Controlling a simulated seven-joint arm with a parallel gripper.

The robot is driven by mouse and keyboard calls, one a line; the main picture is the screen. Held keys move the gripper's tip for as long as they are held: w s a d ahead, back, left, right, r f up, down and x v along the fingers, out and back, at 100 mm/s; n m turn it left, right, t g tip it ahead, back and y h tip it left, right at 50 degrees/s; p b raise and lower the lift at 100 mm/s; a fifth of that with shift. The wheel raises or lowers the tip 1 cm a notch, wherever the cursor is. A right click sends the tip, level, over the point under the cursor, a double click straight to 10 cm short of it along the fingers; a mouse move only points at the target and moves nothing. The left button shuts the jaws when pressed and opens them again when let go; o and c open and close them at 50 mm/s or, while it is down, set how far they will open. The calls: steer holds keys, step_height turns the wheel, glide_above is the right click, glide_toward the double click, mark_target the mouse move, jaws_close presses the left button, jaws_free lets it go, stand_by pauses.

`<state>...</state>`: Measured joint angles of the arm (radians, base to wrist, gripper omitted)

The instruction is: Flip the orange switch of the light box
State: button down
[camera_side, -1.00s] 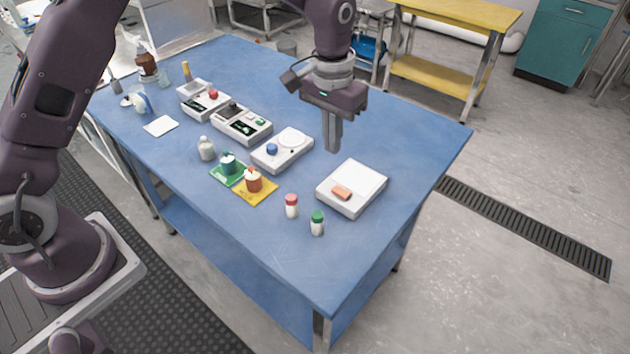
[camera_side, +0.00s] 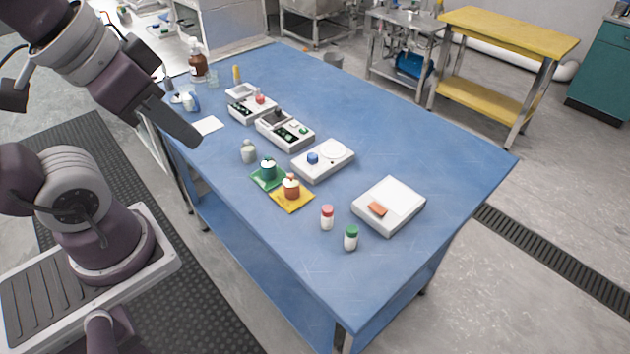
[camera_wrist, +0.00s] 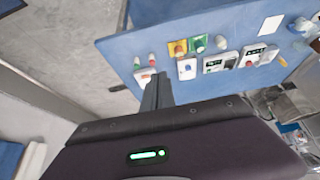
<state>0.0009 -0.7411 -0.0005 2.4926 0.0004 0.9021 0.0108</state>
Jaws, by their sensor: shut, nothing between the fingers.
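The light box (camera_side: 390,203) is a flat white box at the right end of the blue table. Its orange switch (camera_side: 378,209) sits on the front left part of its top. I cannot tell if its panel is lit. My gripper (camera_side: 192,139) is shut and empty, held up at the left of the side view, far from the light box.
A red-capped bottle (camera_side: 327,217) and a green-capped bottle (camera_side: 351,238) stand just left of the light box. A white device with a blue knob (camera_side: 323,161) and several other devices line the blue table (camera_side: 440,145). Its right and back areas are clear.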

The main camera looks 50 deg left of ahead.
steer(key=w+d+r+m+g, duration=0.25)
steer(key=w+m, duration=0.25)
steer(key=w, duration=0.4)
steer(key=m+g, duration=0.3)
steer(key=m, duration=1)
glide_above(381, 210)
step_height(381, 210, down, 15)
steer(key=shift+f, duration=0.1)
step_height(381, 210, down, 14)
